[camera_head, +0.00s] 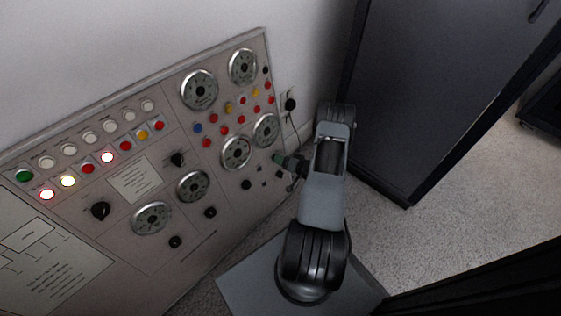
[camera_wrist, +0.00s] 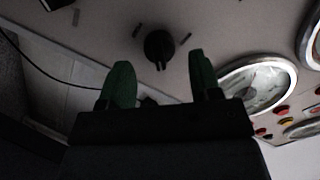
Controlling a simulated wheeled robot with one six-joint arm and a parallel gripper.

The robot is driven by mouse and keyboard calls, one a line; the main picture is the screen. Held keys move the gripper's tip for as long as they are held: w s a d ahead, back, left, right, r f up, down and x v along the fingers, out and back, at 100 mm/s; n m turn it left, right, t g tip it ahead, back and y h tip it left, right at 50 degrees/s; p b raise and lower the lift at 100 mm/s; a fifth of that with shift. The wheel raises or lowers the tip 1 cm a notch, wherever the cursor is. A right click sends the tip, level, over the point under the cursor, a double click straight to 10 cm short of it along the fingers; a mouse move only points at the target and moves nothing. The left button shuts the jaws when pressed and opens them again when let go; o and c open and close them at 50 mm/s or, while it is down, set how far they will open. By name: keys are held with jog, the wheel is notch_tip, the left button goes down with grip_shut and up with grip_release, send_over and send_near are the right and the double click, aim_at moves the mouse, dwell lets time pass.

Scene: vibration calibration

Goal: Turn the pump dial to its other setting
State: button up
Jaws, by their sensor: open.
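In the wrist view, a round black dial (camera_wrist: 159,46) with a raised grip bar sits on the panel, with short dark marks around it. I cannot read any label that names it as the pump dial. My gripper (camera_wrist: 160,78) has its two green fingertips spread apart, with nothing between them. The dial shows beyond the fingertips, roughly centred between them, and they look apart from it. In the head view, my gripper (camera_head: 284,160) is near the right edge of the control panel (camera_head: 150,257), partly hiding its lower right corner.
Several round gauges (camera_head: 236,153), coloured buttons and lamps (camera_head: 107,157), and other black knobs (camera_head: 100,211) cover the panel. A plug with a dark cable (camera_head: 290,104) is on the wall right of the panel. A dark cabinet (camera_head: 420,100) stands to the right of my arm.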

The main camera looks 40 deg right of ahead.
jog(key=shift+x, duration=0.85)
jog(key=shift+c, duration=0.3)
jog(key=c, duration=0.8)
jog(key=shift+c, duration=0.2)
